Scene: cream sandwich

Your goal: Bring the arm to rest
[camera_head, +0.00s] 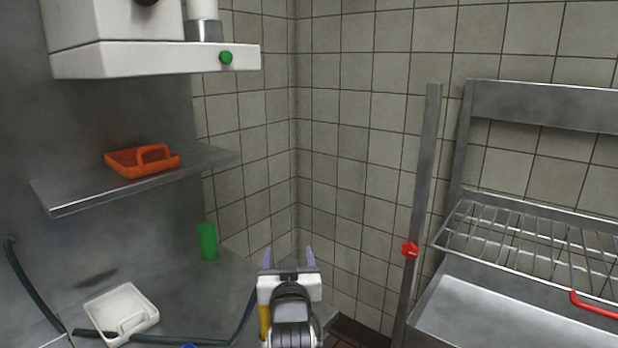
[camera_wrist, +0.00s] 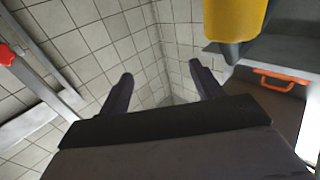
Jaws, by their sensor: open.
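My gripper (camera_head: 290,258) is raised in the lower middle of the head view, in front of the tiled corner. Its two purple-grey fingers stand apart with nothing between them. In the wrist view my gripper (camera_wrist: 160,88) is also open and empty, with only wall tiles visible beyond the fingertips. My arm comes up from the bottom edge of the head view, and most of it is out of sight.
A green cup (camera_head: 207,241) and a white tray (camera_head: 121,313) stand on the metal counter (camera_head: 180,290) at left, with a dark hose. An orange tray (camera_head: 142,161) sits on the shelf (camera_head: 75,192). A wire rack (camera_head: 530,245) and metal post (camera_head: 421,200) are at right.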

